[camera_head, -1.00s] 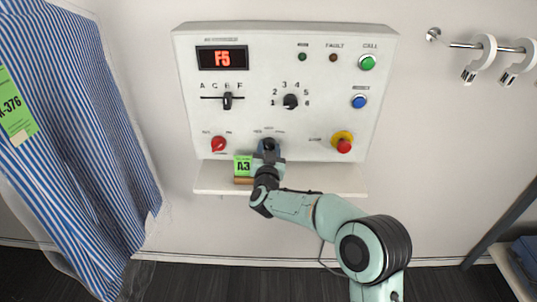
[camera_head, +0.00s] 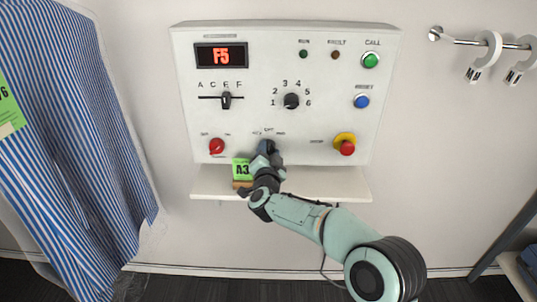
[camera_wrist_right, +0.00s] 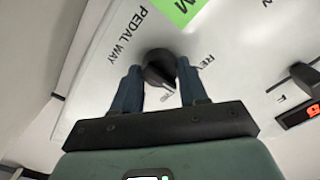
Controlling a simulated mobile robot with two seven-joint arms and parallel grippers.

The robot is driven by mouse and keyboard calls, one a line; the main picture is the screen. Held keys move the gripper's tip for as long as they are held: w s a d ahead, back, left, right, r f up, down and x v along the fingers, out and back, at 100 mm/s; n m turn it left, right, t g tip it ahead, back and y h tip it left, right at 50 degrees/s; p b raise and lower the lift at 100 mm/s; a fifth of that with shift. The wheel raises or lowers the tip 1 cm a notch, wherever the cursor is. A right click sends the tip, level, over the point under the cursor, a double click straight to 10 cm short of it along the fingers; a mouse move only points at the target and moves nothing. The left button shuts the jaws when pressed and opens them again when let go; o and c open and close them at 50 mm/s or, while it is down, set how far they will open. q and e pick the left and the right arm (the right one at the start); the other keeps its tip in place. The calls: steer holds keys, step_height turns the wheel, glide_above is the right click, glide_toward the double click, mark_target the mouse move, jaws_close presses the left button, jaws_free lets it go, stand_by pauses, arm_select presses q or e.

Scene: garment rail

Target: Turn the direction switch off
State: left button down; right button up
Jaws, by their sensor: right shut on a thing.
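The direction switch is a black round knob on the lower middle of the white control panel (camera_head: 285,60). In the head view it is mostly hidden behind my right gripper (camera_head: 267,149), and small labels show above it. In the right wrist view the direction switch knob (camera_wrist_right: 160,68) sits between the two blue fingers of my right gripper (camera_wrist_right: 160,88), which is shut on it. A pale pointer mark shows on the knob's near side, close to a small label partly hidden by the gripper. A "REV" label is to its right. My left gripper is not in view.
A red knob (camera_head: 216,146) is left of the gripper and a red emergency button (camera_head: 347,147) is right. A striped garment (camera_head: 70,130) hangs at left, and a rail (camera_head: 462,43) is at upper right.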

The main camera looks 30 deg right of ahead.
steer(key=o, duration=1)
steer(key=shift+o, duration=0.2)
steer(key=b+v, duration=0.1)
steer(key=v, duration=1.2)
steer(key=shift+s, duration=0.25)
